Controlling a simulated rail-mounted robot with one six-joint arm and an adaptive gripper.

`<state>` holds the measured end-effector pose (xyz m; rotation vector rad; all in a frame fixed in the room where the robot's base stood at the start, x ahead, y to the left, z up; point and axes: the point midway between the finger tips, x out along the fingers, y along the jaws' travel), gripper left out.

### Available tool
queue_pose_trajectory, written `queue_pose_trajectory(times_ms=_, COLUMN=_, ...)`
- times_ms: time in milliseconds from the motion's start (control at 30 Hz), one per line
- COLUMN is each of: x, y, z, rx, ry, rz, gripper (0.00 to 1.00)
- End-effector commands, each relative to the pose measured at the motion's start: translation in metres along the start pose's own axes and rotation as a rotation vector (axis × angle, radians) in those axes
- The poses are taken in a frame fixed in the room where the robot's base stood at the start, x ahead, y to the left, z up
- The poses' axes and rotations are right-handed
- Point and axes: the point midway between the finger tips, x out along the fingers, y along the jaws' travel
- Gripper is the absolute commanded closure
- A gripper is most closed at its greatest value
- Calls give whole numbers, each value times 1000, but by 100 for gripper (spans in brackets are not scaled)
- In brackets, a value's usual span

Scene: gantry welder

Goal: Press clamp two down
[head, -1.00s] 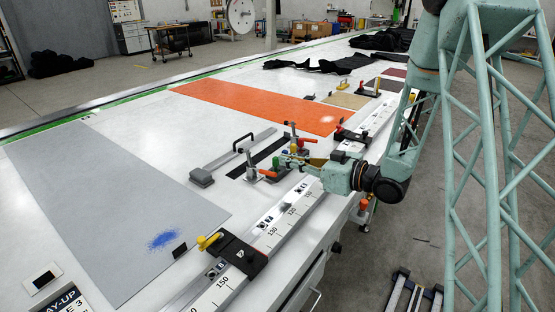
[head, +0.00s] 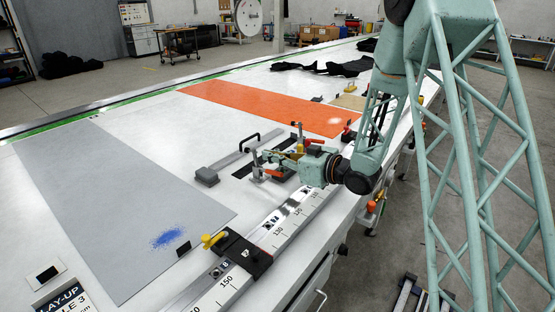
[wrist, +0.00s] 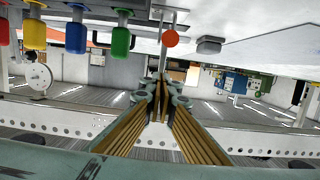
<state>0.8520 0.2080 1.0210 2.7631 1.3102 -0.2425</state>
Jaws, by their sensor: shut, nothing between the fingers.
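Toggle clamps with red handles stand on the white table in the head view. The nearer clamp (head: 255,165) has its red handle (head: 272,172) pointing right. The farther clamp (head: 297,131) has a red handle (head: 316,141). No number shows, so I cannot tell which is clamp two. My gripper (head: 267,156) is low over the table, close to the nearer clamp; I cannot tell whether they touch. In the wrist view my gripper (wrist: 159,84) is shut and empty. A round orange-red tip (wrist: 170,38) shows just beyond its fingers.
The wrist view looks upside down, with red, yellow, blue and green blocks (wrist: 76,38) at upper left. A grey bar with a block (head: 207,177) lies left of the clamps. A black stop with a yellow knob (head: 243,252) sits on the scale rail (head: 285,222).

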Motion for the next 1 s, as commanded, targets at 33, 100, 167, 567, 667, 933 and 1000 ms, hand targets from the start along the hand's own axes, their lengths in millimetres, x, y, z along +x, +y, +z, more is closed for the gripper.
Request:
queue_pose_trajectory(times_ms=33, x=7, y=0, z=1, rx=-2, ry=1, rz=-1, gripper=100)
queue_pose_trajectory(times_ms=100, x=14, y=0, z=0, rx=-2, ry=1, rz=0, gripper=100)
queue_pose_trajectory(times_ms=167, x=20, y=0, z=1, rx=-2, ry=1, rz=0, gripper=100)
queue_pose_trajectory(times_ms=567, x=34, y=0, z=0, rx=-1, ry=1, rz=1, gripper=100)
queue_pose_trajectory(times_ms=667, x=34, y=0, z=0, rx=-1, ry=1, rz=1, gripper=100)
queue_pose_trajectory(times_ms=933, x=35, y=0, z=-1, rx=-1, ry=-1, rz=0, gripper=100)
queue_pose_trajectory(times_ms=1000, x=36, y=-1, z=-1, rx=-1, ry=-3, rz=-1, gripper=100)
